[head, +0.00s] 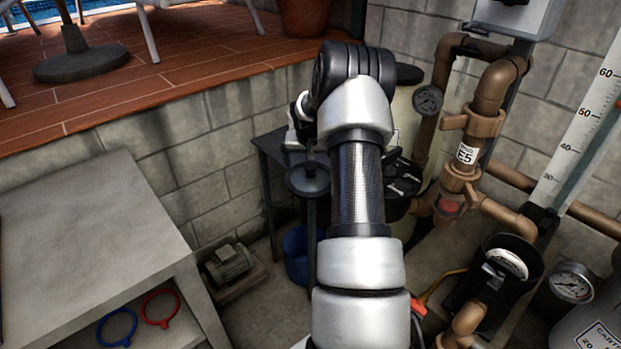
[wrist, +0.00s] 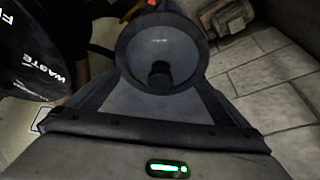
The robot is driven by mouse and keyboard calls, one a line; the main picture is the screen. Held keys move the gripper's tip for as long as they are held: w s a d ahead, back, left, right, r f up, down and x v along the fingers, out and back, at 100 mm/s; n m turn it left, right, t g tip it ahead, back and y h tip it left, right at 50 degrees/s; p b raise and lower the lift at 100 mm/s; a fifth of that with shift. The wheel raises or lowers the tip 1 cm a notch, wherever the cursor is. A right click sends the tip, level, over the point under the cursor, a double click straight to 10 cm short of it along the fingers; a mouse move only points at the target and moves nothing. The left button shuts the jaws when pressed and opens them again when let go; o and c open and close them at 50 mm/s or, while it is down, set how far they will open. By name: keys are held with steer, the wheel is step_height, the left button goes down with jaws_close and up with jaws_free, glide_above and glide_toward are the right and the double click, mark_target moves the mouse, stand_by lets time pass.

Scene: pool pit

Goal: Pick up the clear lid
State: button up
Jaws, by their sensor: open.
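The clear lid (wrist: 160,40) is a round, smoky see-through disc with a raised rim and a dark knob. It fills the upper middle of the wrist view. In the head view the lid (head: 308,183) shows as a dark disc with a knob, just left of my forearm. My gripper (wrist: 161,78) is open; its dark fingers flank the knob, and I cannot tell whether they touch it.
A dark table (head: 268,150) stands behind the lid. A black valve head marked WASTE (wrist: 40,50) is close on the left in the wrist view. Brown pipes (head: 490,90) crowd the right. A blue bucket (head: 297,250) and motor (head: 228,262) sit on the floor.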

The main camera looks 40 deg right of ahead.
steer(key=shift+x, duration=1)
steer(key=shift+c, duration=0.3)
steer(key=shift+r, duration=0.15)
steer(key=c, duration=1.2)
